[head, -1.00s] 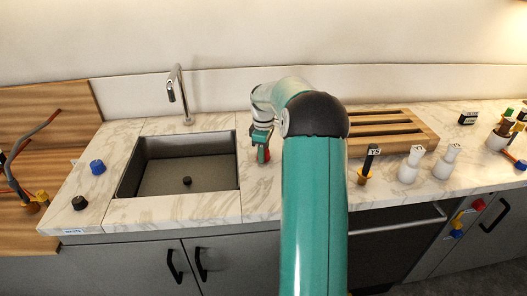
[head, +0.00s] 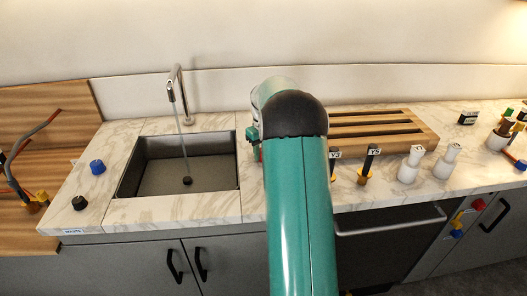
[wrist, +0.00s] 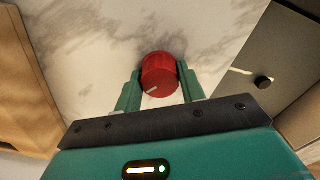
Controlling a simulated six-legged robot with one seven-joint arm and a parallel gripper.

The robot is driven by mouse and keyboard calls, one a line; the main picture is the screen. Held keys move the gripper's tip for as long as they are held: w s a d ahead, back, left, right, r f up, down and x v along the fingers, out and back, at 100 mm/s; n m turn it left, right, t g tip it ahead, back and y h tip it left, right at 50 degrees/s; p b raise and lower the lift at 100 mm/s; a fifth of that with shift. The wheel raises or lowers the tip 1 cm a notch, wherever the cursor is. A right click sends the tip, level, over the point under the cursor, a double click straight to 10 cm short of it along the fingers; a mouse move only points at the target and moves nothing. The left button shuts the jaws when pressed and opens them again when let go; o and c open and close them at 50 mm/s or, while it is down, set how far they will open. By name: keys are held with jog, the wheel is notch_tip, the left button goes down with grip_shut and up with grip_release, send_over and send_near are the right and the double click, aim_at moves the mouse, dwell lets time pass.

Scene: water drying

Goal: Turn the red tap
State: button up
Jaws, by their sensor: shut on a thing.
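The red tap (wrist: 159,73) is a round red knob with a white mark line on the marble counter, seen in the wrist view. My gripper (wrist: 157,82) has one green finger on each side of the knob and is shut on it. In the head view my gripper (head: 254,142) is mostly hidden behind my arm, and only a sliver of red shows below it. The faucet (head: 176,92) stands behind the sink, and a thin stream of water (head: 183,140) runs from it into the sink basin (head: 210,172).
A blue knob (head: 97,167) and a black knob (head: 79,203) sit on the counter left of the sink. A slotted wooden board (head: 385,142) lies right of my arm. White bottles (head: 409,166) and black-handled items (head: 369,160) stand near the front edge.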

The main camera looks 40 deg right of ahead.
jog(key=m, duration=0.5)
jog(key=shift+m, duration=2.4)
jog(key=o, duration=1)
jog(key=shift+c, duration=0.2)
jog(key=shift+r, duration=0.1)
notch_tip(320, 180, up, 14)
